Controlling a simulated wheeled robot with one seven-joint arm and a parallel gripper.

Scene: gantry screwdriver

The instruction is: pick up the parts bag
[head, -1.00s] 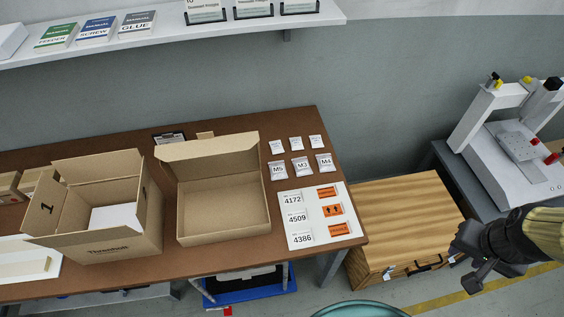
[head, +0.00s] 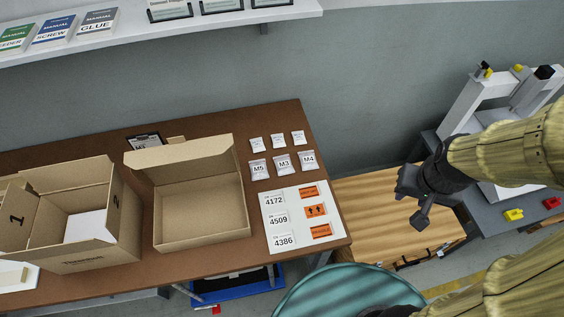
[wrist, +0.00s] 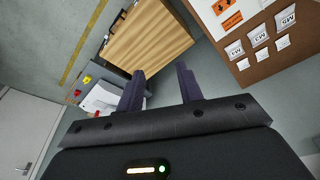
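Several small white parts bags lie in two rows on the brown table (head: 215,273), near its right end. The front row has bags marked M5 (head: 259,169), M3 (head: 284,163) and M4 (head: 308,160). The back row has three smaller bags, one of them at its middle (head: 277,141). The bags also show at the upper right of the wrist view (wrist: 259,37). My gripper (head: 408,205) is in the air to the right of the table, apart from the bags. In the wrist view its two fingers (wrist: 160,85) stand apart with nothing between them.
An open cardboard box (head: 200,215) and a larger numbered box (head: 95,262) stand left of the bags. A white label sheet (head: 283,243) lies in front of them. A wooden crate (head: 375,190) and a white gantry machine (head: 470,105) are to the right.

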